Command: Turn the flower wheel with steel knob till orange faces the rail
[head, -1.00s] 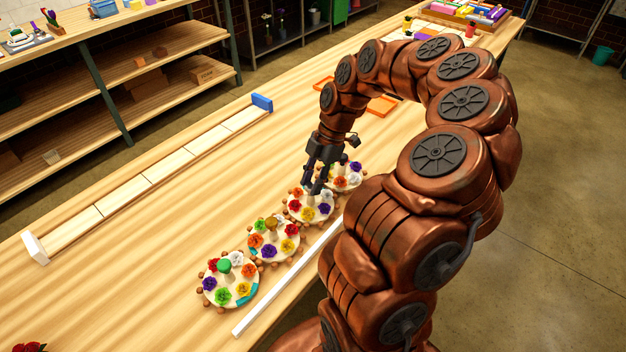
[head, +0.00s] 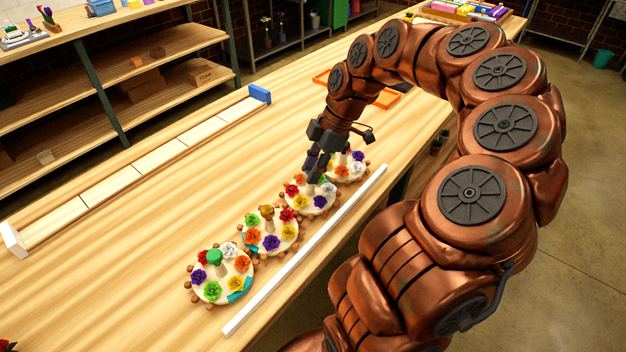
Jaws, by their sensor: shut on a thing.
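Several flower wheels stand in a slanting row on the table. My gripper (head: 314,172) points down over the third wheel from the front (head: 311,208) and is shut on its central knob. The fingers hide most of that knob, so I cannot tell its colour.
The front wheel has a green knob (head: 214,257), the second a bronze knob (head: 267,211). The farthest wheel (head: 346,176) stands close behind my gripper. A tiled strip with a blue end block (head: 260,94) lies at the left. The table between is clear.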

